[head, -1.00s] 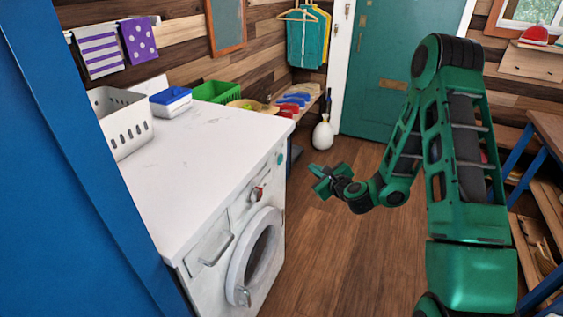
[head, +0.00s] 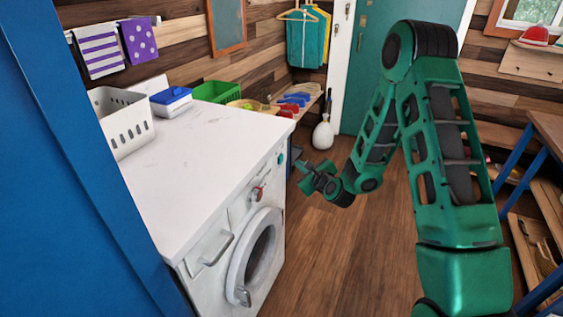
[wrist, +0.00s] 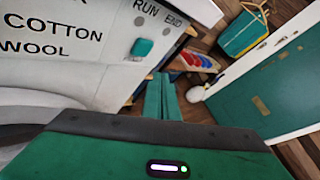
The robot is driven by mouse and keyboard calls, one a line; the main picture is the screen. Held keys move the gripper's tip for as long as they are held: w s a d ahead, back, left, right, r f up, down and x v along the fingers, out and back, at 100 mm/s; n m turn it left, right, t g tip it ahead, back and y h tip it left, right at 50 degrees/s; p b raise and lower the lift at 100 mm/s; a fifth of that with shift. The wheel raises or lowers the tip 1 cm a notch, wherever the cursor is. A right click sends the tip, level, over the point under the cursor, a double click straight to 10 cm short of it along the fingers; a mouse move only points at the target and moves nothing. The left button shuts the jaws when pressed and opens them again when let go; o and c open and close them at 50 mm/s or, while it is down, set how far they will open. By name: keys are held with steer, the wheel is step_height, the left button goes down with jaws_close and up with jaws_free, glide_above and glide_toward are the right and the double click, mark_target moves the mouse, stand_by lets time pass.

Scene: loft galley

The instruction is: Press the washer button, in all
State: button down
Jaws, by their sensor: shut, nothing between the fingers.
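The white washer (head: 232,235) stands at left centre in the head view, with its round door and red-marked dial on the front. Its teal button (head: 281,158) is near the right end of the front panel. In the wrist view the button (wrist: 143,47) is a teal rounded square below the words RUN and END. My gripper (head: 301,168) is in front of the panel's right end, close to the button. In the wrist view its teal fingers (wrist: 161,98) are together and empty, below and slightly right of the button. Whether they touch the panel cannot be told.
A blue panel (head: 70,190) blocks the left side. The wooden floor before the washer is clear.

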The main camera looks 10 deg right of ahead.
steer(key=shift+w+a, duration=0.5)
steer(key=shift+a, duration=0.2)
steer(key=shift+w+a, duration=0.5)
steer(key=shift+a, duration=0.15)
steer(key=shift+w+a, duration=0.1)
steer(key=shift+a, duration=0.1)
stand_by(1.1)
steer(key=shift+w+a, duration=0.1)
steer(key=shift+a, duration=0.05)
steer(key=shift+w+a, duration=0.3)
steer(key=shift+a, duration=0.1)
stand_by(1.0)
steer(key=shift+s+d, duration=0.5)
steer(key=shift+d, duration=0.25)
steer(key=s+d, duration=0.1)
steer(key=d, duration=0.1)
steer(key=s+d, duration=0.2)
steer(key=shift+r, duration=0.1)
stand_by(0.6)
